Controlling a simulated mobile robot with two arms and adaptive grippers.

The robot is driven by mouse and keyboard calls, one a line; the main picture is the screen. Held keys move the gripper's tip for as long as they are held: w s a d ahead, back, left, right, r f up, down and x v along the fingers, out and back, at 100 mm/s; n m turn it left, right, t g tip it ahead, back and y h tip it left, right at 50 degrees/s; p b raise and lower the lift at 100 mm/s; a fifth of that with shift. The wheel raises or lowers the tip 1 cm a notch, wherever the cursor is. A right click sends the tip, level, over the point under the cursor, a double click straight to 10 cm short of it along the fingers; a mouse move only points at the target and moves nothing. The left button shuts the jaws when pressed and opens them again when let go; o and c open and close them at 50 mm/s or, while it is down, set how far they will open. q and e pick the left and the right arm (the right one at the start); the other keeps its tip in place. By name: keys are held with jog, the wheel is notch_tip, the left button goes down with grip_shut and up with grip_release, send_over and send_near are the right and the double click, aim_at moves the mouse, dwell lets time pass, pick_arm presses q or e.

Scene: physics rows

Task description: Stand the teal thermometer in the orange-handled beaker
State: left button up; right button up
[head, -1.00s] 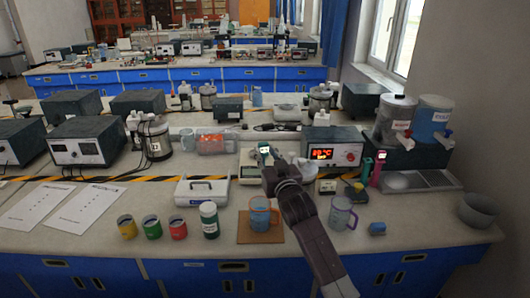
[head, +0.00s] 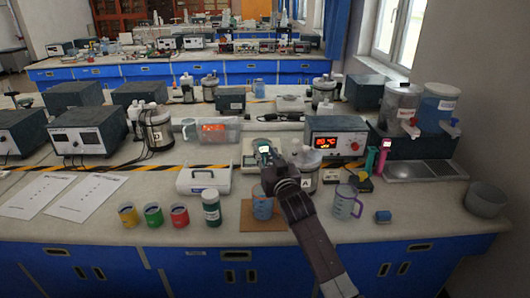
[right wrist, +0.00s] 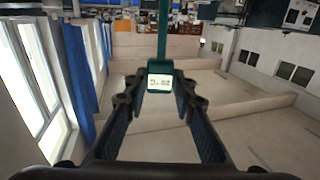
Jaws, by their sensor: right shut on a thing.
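My right gripper (head: 267,161) is shut on the teal thermometer (head: 264,148), whose small display head faces the camera. In the right wrist view the display (right wrist: 160,82) sits between the fingers, and the teal stem runs up out of the picture. The beaker of blue liquid (head: 262,208), the orange-handled one, stands on a brown mat (head: 247,222) at the counter's front. My right forearm covers its right side and most of its handle. The gripper appears above and behind the beaker; its height is hard to judge. The left gripper is not in view.
A purple-handled beaker (head: 344,204) stands right of my arm, a blue block (head: 383,216) beyond it. A green bottle (head: 211,207) and several coloured cups stand left of the mat.

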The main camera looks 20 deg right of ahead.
notch_tip(320, 180, down, 9)
jog(key=b, duration=0.5)
jog(key=shift+b, duration=0.3)
jog(key=shift+r, duration=0.1)
jog(key=o, duration=1.1)
jog(key=s, duration=1.2)
jog(key=shift+a, duration=0.1)
